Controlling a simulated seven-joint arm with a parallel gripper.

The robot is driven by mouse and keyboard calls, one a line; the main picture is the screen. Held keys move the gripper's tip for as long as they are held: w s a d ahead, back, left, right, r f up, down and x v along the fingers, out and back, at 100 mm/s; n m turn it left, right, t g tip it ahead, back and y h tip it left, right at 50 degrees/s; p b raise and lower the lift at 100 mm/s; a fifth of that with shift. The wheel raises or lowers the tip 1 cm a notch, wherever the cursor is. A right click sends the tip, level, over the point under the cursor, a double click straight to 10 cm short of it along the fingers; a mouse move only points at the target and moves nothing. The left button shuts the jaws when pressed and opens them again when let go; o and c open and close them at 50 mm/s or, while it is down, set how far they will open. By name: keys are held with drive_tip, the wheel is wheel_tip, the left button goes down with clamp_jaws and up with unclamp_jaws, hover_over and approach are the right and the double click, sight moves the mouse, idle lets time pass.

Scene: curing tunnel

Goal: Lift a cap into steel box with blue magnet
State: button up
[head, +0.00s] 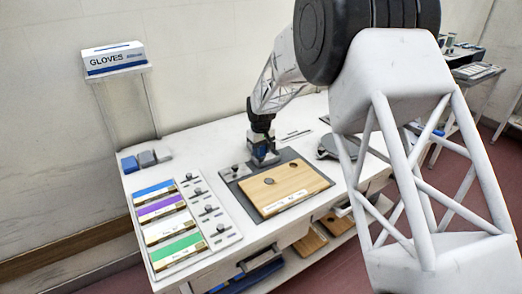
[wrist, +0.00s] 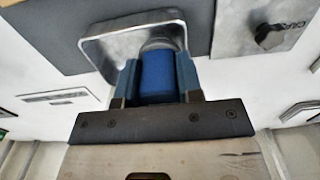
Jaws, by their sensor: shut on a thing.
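My gripper (wrist: 158,78) is shut on a blue magnet (wrist: 157,72), a cylinder held between its two fingers. A rounded grey end shows beyond the blue part; I cannot tell whether a cap is on it. The steel box (wrist: 97,48), with an open rounded rim, lies just beyond the magnet in the wrist view. The magnet's end overlaps the box's opening there; its height is unclear. In the head view my gripper (head: 262,145) is over the grey mat's back edge, hiding most of the box.
A small plate with a dark knob (head: 235,171) lies left of my gripper; its knob also shows in the wrist view (wrist: 268,38). Further left are a panel with several knobs (head: 208,208) and coloured strips (head: 162,208). A round dark device (head: 328,148) stands right.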

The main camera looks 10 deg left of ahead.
drive_tip(key=shift+f, duration=0.55)
idle(1.9)
drive_tip(key=shift+r, duration=0.1)
drive_tip(key=shift+r, duration=3.6)
